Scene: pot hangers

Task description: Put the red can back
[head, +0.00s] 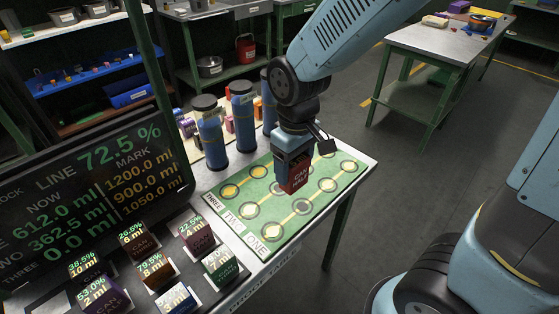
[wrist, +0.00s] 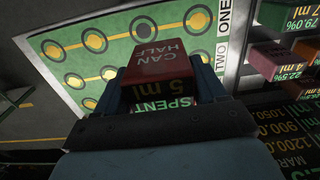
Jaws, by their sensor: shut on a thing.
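My gripper (head: 293,165) is shut on a red block-shaped can (head: 298,180) marked CAN HALF and holds it over the green mat (head: 318,224). In the wrist view the red can (wrist: 158,62) sits between my two fingers, with 5 ml on its near face and a green SPENT label below. The mat has rows of ringed yellow spots labelled ONE, TWO and THREE. Several other cans, including a purple can (head: 103,296), a green can (head: 221,265) and a blue can (head: 176,298), stand on white pads at the table's near left. The gap under the held can is hard to judge.
Blue bottles with black caps (head: 211,135) stand behind the mat, close to my gripper's left. A dark display screen (head: 95,190) with green and yellow figures stands at the left. The table's right edge borders open floor. Another table (head: 455,40) is at the back right.

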